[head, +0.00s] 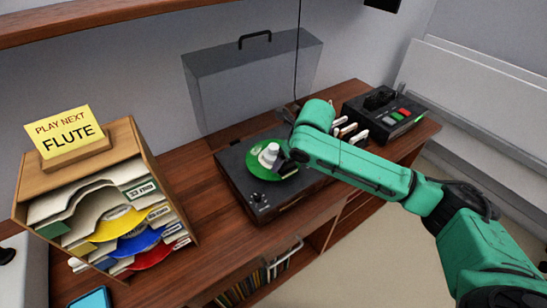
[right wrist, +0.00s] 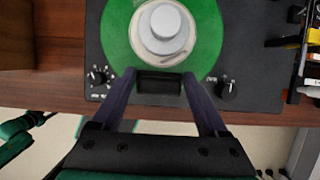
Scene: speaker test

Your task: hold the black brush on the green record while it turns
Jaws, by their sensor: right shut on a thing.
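The green record (head: 262,172) lies on the black turntable (head: 238,180) in the head view, with a pale round piece (head: 268,153) at its centre. The record (right wrist: 118,38) also fills the upper middle of the right wrist view. My right gripper (right wrist: 160,88) is shut on the black brush (right wrist: 160,84), which lies between its fingertips over the record's near edge. I cannot tell whether the brush touches the record. In the head view, my right gripper (head: 285,163) is at the record's right side, partly hidden by its arm. My left gripper does not show.
A wooden rack (head: 148,165) of sleeves and coloured records stands at the left, with a yellow "PLAY NEXT FLUTE" card (head: 62,132) on top. A grey case (head: 250,85) stands behind the turntable. A black box with coloured buttons (head: 385,115) is at the right.

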